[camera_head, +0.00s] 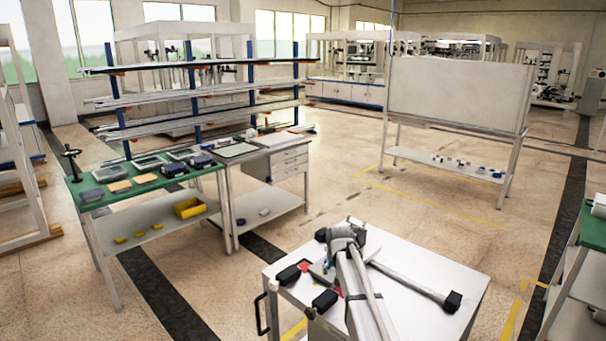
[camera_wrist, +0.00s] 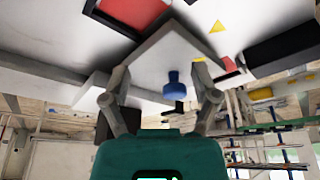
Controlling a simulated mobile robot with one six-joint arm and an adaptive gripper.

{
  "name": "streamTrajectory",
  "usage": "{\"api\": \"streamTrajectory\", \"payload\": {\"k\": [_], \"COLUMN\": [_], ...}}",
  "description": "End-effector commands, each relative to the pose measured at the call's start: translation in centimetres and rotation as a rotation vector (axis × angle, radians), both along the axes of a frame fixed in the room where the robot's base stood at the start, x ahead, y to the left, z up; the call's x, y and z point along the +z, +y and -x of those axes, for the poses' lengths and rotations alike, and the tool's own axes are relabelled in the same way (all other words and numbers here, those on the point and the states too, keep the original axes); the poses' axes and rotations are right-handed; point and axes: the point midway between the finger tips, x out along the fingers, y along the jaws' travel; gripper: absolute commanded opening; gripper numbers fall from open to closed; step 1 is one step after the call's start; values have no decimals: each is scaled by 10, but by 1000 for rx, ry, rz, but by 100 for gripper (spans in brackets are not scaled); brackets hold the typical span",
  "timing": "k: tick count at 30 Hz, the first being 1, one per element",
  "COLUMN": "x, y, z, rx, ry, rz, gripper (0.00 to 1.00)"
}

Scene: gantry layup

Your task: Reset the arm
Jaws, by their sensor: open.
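In the wrist view my gripper (camera_wrist: 160,72) shows with its two grey fingers spread wide apart. No object is held between them. A blue knob-like part and white, red and black surfaces show beyond the fingers, and I cannot tell exactly what they belong to. In the head view my arm lies folded low over the white top at the bottom of the picture. I cannot make out the fingers clearly there.
A green-topped bench (camera_head: 98,194) with trays and boxes stands at left, beside a drawer unit (camera_head: 290,163). Behind are a blue-posted rack (camera_head: 195,95) and a large white panel (camera_head: 455,95). Another green bench (camera_head: 594,232) stands at the right edge. The middle floor is clear.

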Motion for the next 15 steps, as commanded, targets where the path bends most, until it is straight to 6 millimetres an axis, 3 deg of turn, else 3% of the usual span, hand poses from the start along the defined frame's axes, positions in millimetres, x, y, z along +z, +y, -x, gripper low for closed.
{"api": "streamTrajectory", "payload": {"k": [1, 15], "x": [5, 31], "y": [-6, -43], "z": [29, 247], "rx": [-2, -1], "ry": [20, 247], "rz": [0, 1], "gripper": [78, 78]}}
